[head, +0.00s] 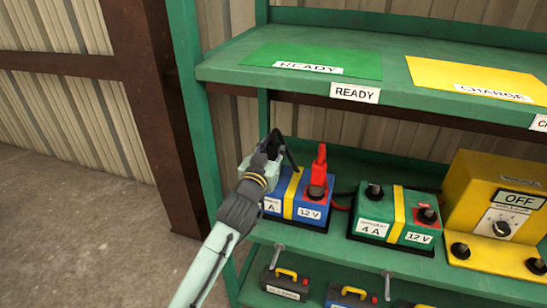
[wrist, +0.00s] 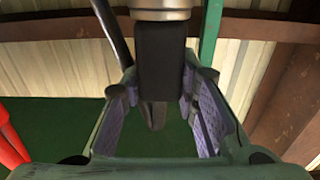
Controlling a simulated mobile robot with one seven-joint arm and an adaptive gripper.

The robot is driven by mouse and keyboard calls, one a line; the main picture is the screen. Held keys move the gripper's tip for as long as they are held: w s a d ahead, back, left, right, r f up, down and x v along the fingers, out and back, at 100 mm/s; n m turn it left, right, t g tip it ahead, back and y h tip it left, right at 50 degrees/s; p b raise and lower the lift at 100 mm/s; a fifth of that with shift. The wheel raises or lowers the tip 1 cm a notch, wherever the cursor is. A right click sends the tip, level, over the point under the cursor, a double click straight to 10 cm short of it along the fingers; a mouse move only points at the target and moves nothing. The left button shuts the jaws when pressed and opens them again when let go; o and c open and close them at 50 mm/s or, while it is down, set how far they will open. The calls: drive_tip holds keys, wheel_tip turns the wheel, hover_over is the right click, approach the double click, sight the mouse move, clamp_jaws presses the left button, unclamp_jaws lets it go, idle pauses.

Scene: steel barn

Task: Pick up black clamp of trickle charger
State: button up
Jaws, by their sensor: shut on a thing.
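The black clamp (head: 275,139) is at the left end of the blue battery (head: 287,200) on the middle shelf. In the wrist view the black clamp (wrist: 157,65) stands between my fingers. My gripper (head: 262,160) is shut on it, and it also shows in the wrist view (wrist: 157,95). The gripper hides the battery's left terminal, so I cannot tell whether the clamp touches it. The red clamp (head: 320,168) stands upright on the battery's right terminal; its edge shows in the wrist view (wrist: 12,140).
A green battery (head: 395,218) and a yellow box marked OFF (head: 480,185) stand to the right. The upper shelf (head: 225,68) has a green READY mat and a yellow CHARGE mat. A green post (head: 190,110) rises at the left. Smaller batteries sit below.

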clamp_jaws()
idle(0.3)
